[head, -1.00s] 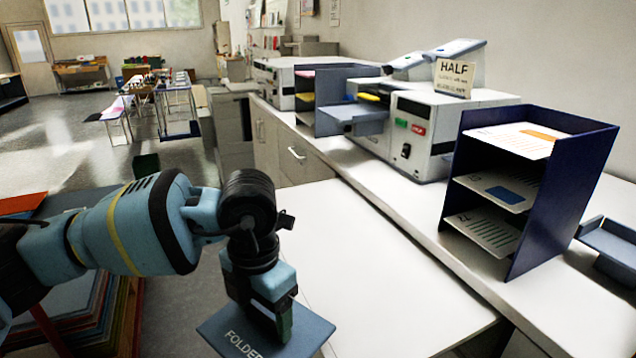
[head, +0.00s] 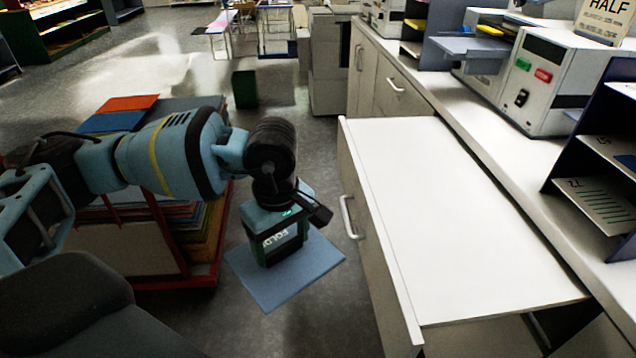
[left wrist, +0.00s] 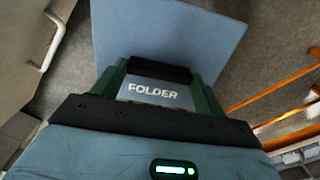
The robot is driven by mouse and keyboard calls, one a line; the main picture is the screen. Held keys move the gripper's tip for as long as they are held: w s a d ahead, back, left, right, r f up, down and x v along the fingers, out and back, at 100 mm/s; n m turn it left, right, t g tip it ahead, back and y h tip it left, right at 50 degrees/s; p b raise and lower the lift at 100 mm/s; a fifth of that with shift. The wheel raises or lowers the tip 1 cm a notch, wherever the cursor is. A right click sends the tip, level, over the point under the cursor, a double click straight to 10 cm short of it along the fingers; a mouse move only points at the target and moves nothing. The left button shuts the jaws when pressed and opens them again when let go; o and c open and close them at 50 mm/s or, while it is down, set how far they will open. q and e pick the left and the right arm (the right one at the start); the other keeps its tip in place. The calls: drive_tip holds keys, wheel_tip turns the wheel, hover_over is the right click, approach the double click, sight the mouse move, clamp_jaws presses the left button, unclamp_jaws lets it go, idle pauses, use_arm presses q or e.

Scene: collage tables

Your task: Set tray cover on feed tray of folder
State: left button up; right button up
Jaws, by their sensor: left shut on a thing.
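The tray cover (head: 315,268) is a flat blue-grey panel marked FOLDER. My left gripper (head: 283,243) is shut on it and holds it roughly level above the floor, left of the white counter. In the left wrist view the cover (left wrist: 165,35) extends beyond the fingers, with its lettering between them. The blue-grey feed tray (head: 468,47) sticks out to the left from the folder machine (head: 545,85), at the upper right of the head view. The cover is well apart from this tray. My right gripper is not in view.
The white worktop (head: 450,210) is bare, with handled cabinet fronts on its left side. A dark shelf unit (head: 570,165) holding papers stands at the right. A red-framed rack of coloured sheets (head: 170,245) stands behind my left arm. Open floor lies beyond.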

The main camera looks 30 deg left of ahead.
sight(291, 279)
use_arm(q)
drive_tip(key=d+m, duration=0.1)
drive_tip(key=m, duration=0.2)
drive_tip(key=s+f+m, duration=0.1)
drive_tip(key=m, duration=0.1)
drive_tip(key=s+d+m, duration=0.1)
drive_tip(key=m, duration=0.2)
drive_tip(key=shift+s+d+f+m, duration=0.2)
drive_tip(key=shift+d+f+m, duration=0.1)
drive_tip(key=shift+f, duration=0.05)
drive_tip(key=m, duration=0.1)
drive_tip(key=s+d+m, duration=0.1)
drive_tip(key=m, duration=0.3)
drive_tip(key=shift+s+d+f, duration=0.15)
drive_tip(key=shift+d+f, duration=0.15)
drive_tip(key=shift+f, duration=0.05)
drive_tip(key=shift+a, duration=0.15)
